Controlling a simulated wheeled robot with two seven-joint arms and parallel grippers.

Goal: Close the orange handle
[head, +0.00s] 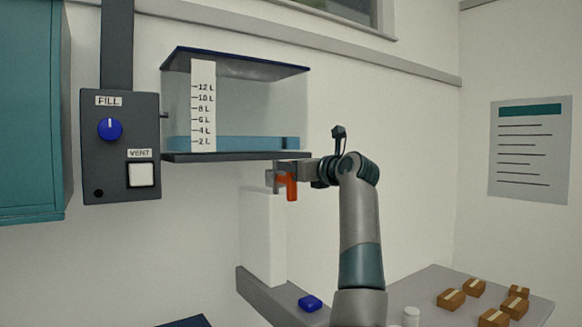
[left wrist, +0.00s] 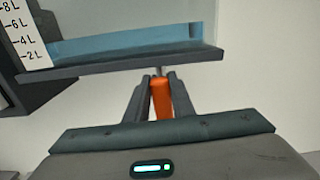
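The orange handle (head: 291,187) sits on a grey valve piece under the clear water tank (head: 240,105) and hangs downward in the head view. The tank holds shallow blue water near the 2 L mark. My left gripper (head: 284,176) reaches in from the right at the handle. In the left wrist view the orange handle (left wrist: 161,98) lies between the two fingers of my left gripper (left wrist: 158,80). The fingertips look shut on its two sides, with no clear gap at the tips. My right gripper is not in view.
A dark panel (head: 95,165) with a blue FILL knob (head: 110,128) and a white VENT button (head: 141,174) is left of the tank. A white block (head: 262,235) stands below the valve. Brown boxes (head: 451,299) lie on a grey table (head: 425,290) at lower right.

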